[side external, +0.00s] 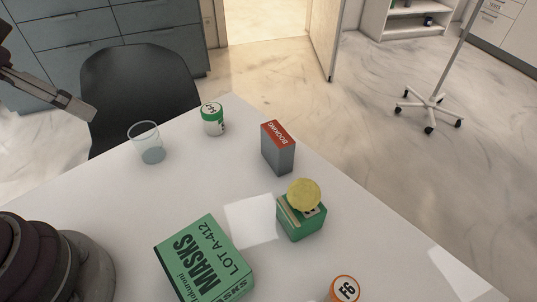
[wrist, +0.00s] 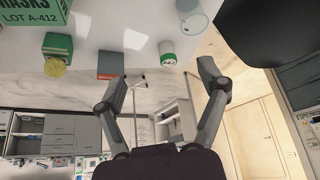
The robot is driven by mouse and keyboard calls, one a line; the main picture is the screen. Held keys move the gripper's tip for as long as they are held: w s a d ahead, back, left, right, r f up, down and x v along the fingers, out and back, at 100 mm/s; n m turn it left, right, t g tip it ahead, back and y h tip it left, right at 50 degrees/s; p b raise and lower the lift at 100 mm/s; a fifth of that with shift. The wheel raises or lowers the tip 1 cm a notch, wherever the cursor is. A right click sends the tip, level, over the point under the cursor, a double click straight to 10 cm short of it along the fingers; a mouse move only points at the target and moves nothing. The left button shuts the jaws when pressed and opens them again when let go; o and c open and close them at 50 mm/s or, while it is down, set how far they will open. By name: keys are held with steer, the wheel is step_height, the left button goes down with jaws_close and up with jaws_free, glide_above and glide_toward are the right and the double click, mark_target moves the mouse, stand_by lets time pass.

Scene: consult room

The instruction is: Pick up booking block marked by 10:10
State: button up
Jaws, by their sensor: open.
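The booking block (side external: 278,150) stands upright near the far right edge of the white table. It has grey sides and a red top lettered "BOOKING"; I cannot read a 10:10 mark on it. In the wrist view the block (wrist: 110,65) shows left of the fingers. My gripper (wrist: 161,74) is open and empty, with its two fingers spread apart. In the side view my gripper (side external: 84,107) is at the upper left, above the table and well apart from the block.
On the table (side external: 350,215) are a clear glass (side external: 146,148), a green-and-white jar (side external: 213,124), a green box (side external: 303,226) with a yellow ball (side external: 303,194), a green masks box (side external: 205,262) and an orange-topped jar (side external: 345,289). A dark chair (side external: 135,85) stands behind.

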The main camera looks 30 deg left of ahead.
steer(key=shift+o, duration=0.3)
steer(key=o, duration=0.4)
steer(key=shift+o, duration=0.2)
steer(key=m+g+h, duration=0.2)
steer(key=m+h, duration=0.1)
steer(key=m, duration=0.4)
glide_above(275, 133)
steer(key=s+a, duration=0.2)
step_height(275, 133, down, 7)
steer(key=x, duration=1)
steer(key=shift+s+a+f, duration=0.1)
steer(key=shift+s, duration=0.3)
